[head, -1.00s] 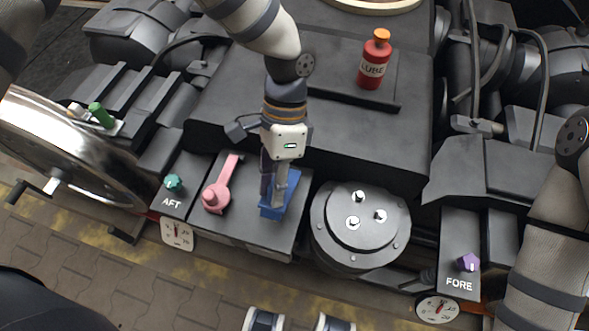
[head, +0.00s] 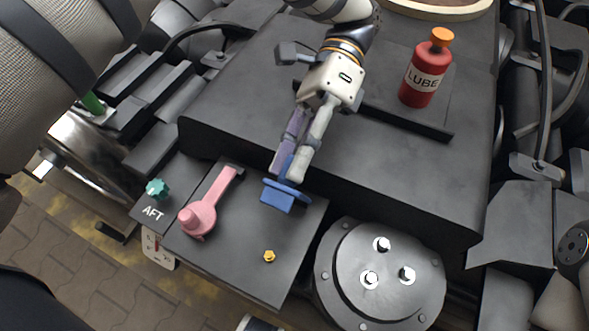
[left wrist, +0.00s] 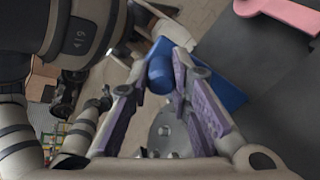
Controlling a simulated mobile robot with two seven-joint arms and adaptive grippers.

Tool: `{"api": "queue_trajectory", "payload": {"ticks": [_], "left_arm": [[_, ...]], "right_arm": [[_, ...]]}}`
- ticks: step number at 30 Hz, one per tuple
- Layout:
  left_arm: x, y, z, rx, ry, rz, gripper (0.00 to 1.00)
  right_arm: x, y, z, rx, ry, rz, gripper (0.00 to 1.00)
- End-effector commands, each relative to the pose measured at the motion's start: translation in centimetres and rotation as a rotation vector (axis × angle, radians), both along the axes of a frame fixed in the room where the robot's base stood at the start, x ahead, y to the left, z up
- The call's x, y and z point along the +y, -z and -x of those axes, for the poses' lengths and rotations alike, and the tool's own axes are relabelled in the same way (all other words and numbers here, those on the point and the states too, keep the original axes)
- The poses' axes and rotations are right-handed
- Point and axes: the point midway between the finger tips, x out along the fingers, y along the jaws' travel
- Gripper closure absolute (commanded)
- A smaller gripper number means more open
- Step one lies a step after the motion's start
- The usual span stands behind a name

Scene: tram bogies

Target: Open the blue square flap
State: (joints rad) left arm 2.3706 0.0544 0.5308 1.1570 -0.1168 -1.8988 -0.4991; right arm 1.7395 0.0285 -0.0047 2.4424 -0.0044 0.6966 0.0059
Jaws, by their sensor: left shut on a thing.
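The blue square flap (head: 287,188) is raised from the dark panel (head: 240,245) and seen nearly edge-on, with a blue block at its foot. My left gripper (head: 291,172) is at the flap's upper side, shut on its blue handle. In the left wrist view, a rounded blue handle (left wrist: 160,68) lies between the fingers, with the flap (left wrist: 218,82) behind it. A small yellow bolt (head: 269,256) shows uncovered on the panel in front of the flap. My right gripper is out of view.
A pink lever (head: 205,208) and a teal knob (head: 157,188) marked AFT are left of the flap. A round cover with studs (head: 380,275) is at right. A red LUBE bottle (head: 424,72) stands on the dark housing behind.

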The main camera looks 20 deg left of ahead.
Motion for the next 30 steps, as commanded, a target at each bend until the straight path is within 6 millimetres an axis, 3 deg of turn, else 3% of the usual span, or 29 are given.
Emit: {"api": "queue_trajectory", "payload": {"ticks": [18, 19, 21, 30], "left_arm": [[0.17, 0.22, -0.39, 0.039, 0.001, -0.009, 1.0], [0.17, 0.22, -0.39, 0.039, 0.001, -0.009, 0.77], [0.17, 0.24, -0.38, 0.039, 0.001, -0.009, 0.61], [0.22, 0.39, -0.35, 0.039, 0.0, -0.01, 0.59]], "right_arm": [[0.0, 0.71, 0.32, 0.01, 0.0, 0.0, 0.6], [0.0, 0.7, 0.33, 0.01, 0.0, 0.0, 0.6], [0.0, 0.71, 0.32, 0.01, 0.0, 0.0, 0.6], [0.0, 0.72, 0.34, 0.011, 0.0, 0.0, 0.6]]}}
